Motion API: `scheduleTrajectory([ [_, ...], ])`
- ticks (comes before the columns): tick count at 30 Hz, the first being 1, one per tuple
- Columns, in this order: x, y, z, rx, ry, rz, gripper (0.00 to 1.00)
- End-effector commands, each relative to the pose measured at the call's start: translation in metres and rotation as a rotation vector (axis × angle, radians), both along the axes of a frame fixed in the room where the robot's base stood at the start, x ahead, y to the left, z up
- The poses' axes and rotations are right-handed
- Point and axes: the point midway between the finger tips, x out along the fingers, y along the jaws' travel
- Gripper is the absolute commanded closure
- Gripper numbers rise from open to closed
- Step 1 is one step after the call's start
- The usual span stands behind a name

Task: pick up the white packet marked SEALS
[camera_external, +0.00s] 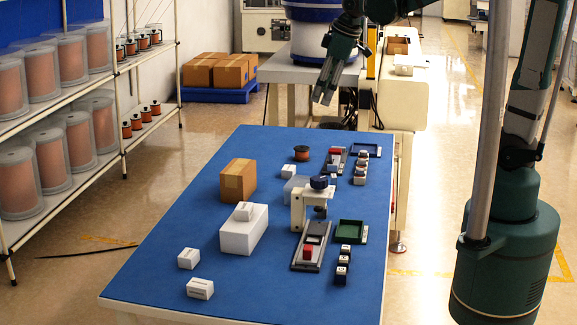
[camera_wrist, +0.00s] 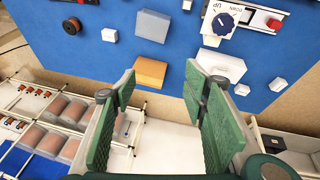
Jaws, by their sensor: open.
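Several small white packets lie on the blue table, and their print is too small to read, so I cannot tell which is marked SEALS. Two white packets, the left one (camera_external: 188,258) and the front one (camera_external: 200,288), lie near the front left corner. Another white packet (camera_external: 244,211) rests on a larger white box, and one more white packet (camera_external: 288,171) lies farther back near a spool. In the wrist view white packets show at the right (camera_wrist: 242,89), far right (camera_wrist: 278,84) and left (camera_wrist: 110,35). My gripper (camera_external: 322,95) is open and empty, above the table's far end, apart from every packet.
A cardboard box (camera_external: 238,180) and the white box (camera_external: 243,232) stand left of centre. A press (camera_external: 305,205), a green tray (camera_external: 351,233) and small dark blocks fill the right side. A shelf of spools (camera_external: 75,110) stands at left. The front of the table is mostly clear.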

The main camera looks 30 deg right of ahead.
Motion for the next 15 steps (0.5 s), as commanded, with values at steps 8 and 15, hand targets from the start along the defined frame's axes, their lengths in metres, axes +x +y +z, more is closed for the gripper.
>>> scheduleTrajectory([
  [8,0.023,0.062,-0.019,-0.051,0.031,0.169,0.56],
  [15,0.036,0.117,-0.04,-0.094,0.054,0.315,0.56],
])
